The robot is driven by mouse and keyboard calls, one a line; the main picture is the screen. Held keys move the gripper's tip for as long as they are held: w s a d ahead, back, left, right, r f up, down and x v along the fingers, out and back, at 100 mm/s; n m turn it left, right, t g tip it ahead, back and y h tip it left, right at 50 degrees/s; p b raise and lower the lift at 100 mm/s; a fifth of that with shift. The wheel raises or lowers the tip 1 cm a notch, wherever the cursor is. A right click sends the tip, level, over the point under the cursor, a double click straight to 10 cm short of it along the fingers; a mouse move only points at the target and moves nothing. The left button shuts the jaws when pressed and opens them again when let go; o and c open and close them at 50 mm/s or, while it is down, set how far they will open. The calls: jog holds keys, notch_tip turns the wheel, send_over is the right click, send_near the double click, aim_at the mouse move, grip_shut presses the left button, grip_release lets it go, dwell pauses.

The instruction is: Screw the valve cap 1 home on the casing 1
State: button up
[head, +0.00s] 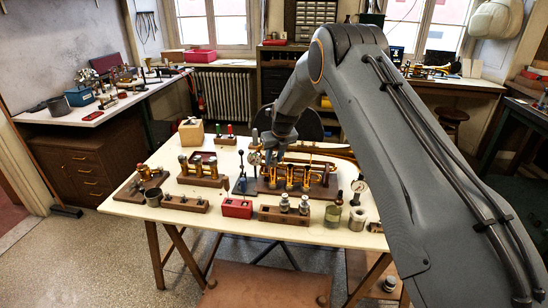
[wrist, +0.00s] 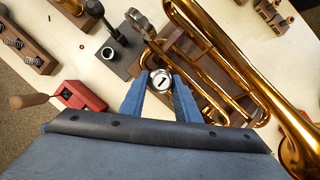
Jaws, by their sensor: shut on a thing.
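My gripper (wrist: 160,88) has its two blue fingers closed on the sides of a round silver valve cap 1 (wrist: 160,79), whose white top is marked "1". The cap is over the near tubing of the brass horn (wrist: 212,60). Casing 1 is hidden beneath the cap, so I cannot tell how far the cap is seated. In the head view the horn (head: 300,176) lies on a wooden stand on the cream table. My gripper (head: 268,152) is low over its left end, partly hidden, and the cap is too small to make out there.
A dark post stand (wrist: 118,46) is close left of the gripper. A red block (wrist: 82,96) and a wooden-handled tool (wrist: 32,101) lie further left.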

jog(key=o, duration=1.2)
jog(key=shift+o, duration=0.2)
